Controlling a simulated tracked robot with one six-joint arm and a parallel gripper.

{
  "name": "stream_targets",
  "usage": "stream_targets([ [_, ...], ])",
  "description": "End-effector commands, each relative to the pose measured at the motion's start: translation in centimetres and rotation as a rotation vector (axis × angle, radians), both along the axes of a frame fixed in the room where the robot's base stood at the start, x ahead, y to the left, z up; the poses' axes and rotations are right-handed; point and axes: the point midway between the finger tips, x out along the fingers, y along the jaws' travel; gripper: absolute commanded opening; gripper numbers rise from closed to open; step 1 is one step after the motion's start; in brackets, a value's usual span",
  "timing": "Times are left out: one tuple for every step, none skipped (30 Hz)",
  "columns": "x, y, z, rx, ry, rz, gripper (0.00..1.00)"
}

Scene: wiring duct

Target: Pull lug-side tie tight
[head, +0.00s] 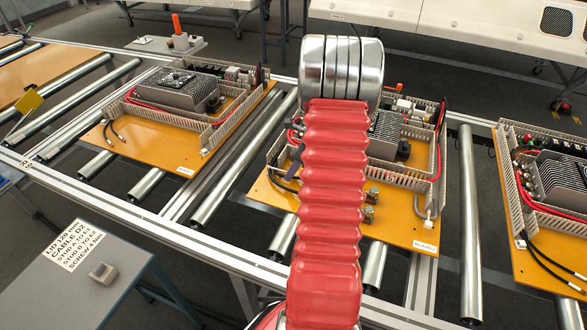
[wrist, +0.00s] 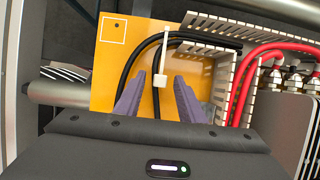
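In the wrist view a white cable tie (wrist: 163,62) sits around the black cables (wrist: 147,47), just outside the open end of the slotted duct (wrist: 213,46). Its band runs down to a small block-like white end between my fingers. My gripper (wrist: 160,79) has its two purple-grey fingers apart, one on each side of that white end, with orange board showing between them. I cannot tell whether either finger touches the tie. In the head view my red arm hides the tie and most of my gripper; the black cables (head: 284,184) show at its left.
The orange board (head: 400,226) lies on a roller conveyor, with grey slotted duct, red cables (wrist: 262,58) and a finned grey unit (head: 385,130) on it. Other boards stand left (head: 140,140) and right (head: 545,245).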

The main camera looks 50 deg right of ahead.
Motion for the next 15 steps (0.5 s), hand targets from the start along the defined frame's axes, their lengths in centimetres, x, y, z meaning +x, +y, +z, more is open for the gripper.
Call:
stream_targets([
  [0.01, -0.01, 0.01, 0.000, 0.000, 0.000, 0.36],
  [0.01, -0.01, 0.01, 0.000, 0.000, 0.000, 0.36],
  [0.01, -0.01, 0.03, 0.000, 0.000, 0.000, 0.36],
  [0.01, -0.01, 0.03, 0.000, 0.000, 0.000, 0.36],
  [0.01, -0.01, 0.04, 0.000, 0.000, 0.000, 0.35],
  [0.01, -0.01, 0.04, 0.000, 0.000, 0.000, 0.32],
  [0.01, -0.01, 0.04, 0.000, 0.000, 0.000, 0.30],
  [0.01, -0.01, 0.04, 0.000, 0.000, 0.000, 0.28],
  [0.01, -0.01, 0.04, 0.000, 0.000, 0.000, 0.25],
  [0.01, -0.01, 0.04, 0.000, 0.000, 0.000, 0.23],
  [0.01, -0.01, 0.04, 0.000, 0.000, 0.000, 0.21],
  [0.01, -0.01, 0.04, 0.000, 0.000, 0.000, 0.18],
  [0.01, -0.01, 0.04, 0.000, 0.000, 0.000, 0.16],
  [0.00, 0.00, 0.04, 0.000, 0.000, 0.000, 0.14],
  [0.00, 0.00, 0.04, 0.000, 0.000, 0.000, 0.11],
])
